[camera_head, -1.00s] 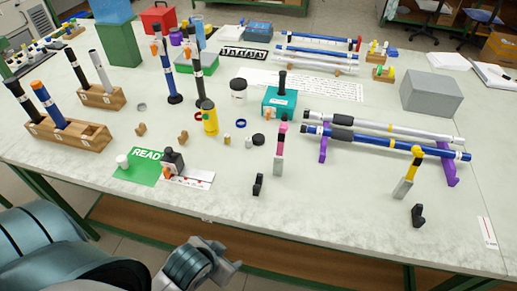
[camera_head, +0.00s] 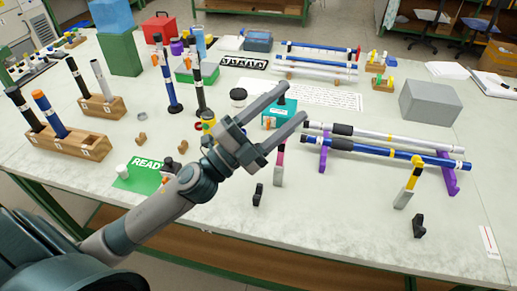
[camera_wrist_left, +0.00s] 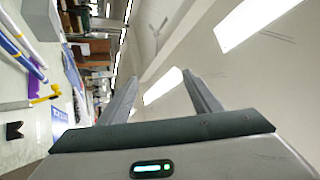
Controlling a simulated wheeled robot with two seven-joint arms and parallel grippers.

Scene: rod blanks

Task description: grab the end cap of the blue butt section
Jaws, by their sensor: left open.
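A blue rod (camera_head: 400,154) with a black grip section lies across two purple supports (camera_head: 450,178) on the right of the table. Its right end has a pale band near the tip. Another blue rod (camera_head: 50,117) with an orange top stands in a wooden block (camera_head: 85,143) at the left. I cannot tell which of them is the butt section. My left gripper (camera_head: 294,103) is open and empty, raised over the middle of the table, left of the lying rod. In the left wrist view its fingers (camera_wrist_left: 155,85) are apart with nothing between them. My right gripper is not in view.
A silver rod (camera_head: 385,136) lies behind the blue one. A teal box (camera_head: 272,115) is partly hidden by my left gripper. A grey box (camera_head: 430,102) stands at the right. The front right tabletop is mostly clear.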

